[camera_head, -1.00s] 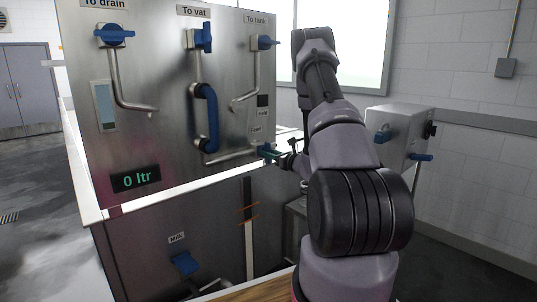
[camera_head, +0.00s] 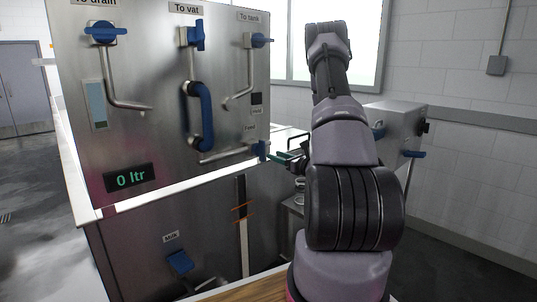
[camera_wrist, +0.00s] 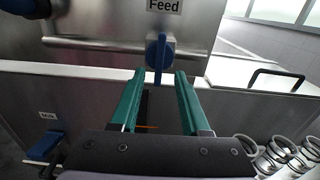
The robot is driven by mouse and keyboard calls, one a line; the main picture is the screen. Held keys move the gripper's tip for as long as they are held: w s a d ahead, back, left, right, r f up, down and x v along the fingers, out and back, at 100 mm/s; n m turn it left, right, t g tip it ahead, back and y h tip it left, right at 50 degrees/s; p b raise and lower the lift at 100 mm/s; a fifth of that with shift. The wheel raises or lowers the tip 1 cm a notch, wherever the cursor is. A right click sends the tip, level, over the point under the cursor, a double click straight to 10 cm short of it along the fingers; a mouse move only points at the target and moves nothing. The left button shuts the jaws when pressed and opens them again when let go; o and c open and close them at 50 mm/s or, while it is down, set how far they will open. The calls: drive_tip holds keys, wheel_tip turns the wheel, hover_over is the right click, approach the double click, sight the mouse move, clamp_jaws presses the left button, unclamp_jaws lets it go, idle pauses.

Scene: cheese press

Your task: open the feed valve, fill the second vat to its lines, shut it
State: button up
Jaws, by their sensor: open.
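The feed valve has a blue handle (camera_wrist: 159,58) under the Feed label in the wrist view, standing upright. In the head view the same handle (camera_head: 261,150) is at the panel's lower right. My gripper (camera_wrist: 159,73) has its green fingers apart, one on each side of the handle's lower part as seen from the wrist; nothing is gripped. In the head view my gripper (camera_head: 283,157) is just right of the handle, with a small gap. A dark and white level strip (camera_head: 243,232) with orange lines is below the panel. The display (camera_head: 130,177) reads 0 ltr.
Blue valves To drain (camera_head: 104,32), To vat (camera_head: 194,36) and To tank (camera_head: 257,40) are on the panel. A Milk valve (camera_head: 180,263) is lower down. A white box (camera_head: 394,127) with blue handles stands right. Metal rings (camera_wrist: 285,155) lie at lower right in the wrist view.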

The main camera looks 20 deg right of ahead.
drive_tip(key=shift+v, duration=1.25)
drive_tip(key=s+a+r+n+g+y, duration=0.3)
drive_tip(key=a+r+n+g+y, duration=0.5)
drive_tip(key=a+r, duration=0.55)
drive_tip(key=s+a+r+n+g, duration=0.4)
drive_tip(key=s+a+n, duration=0.4)
drive_tip(key=a, duration=0.2)
drive_tip(key=s+a+r+n+g+h, duration=0.25)
drive_tip(key=s+n+h, duration=0.4)
drive_tip(key=s, duration=0.45)
drive_tip(key=s+d+r+n+t+h, duration=0.4)
drive_tip(key=d+r+n+h, duration=0.1)
drive_tip(key=r, duration=0.1)
drive_tip(key=shift+s+d+r, duration=0.2)
drive_tip(key=shift+s, duration=0.15)
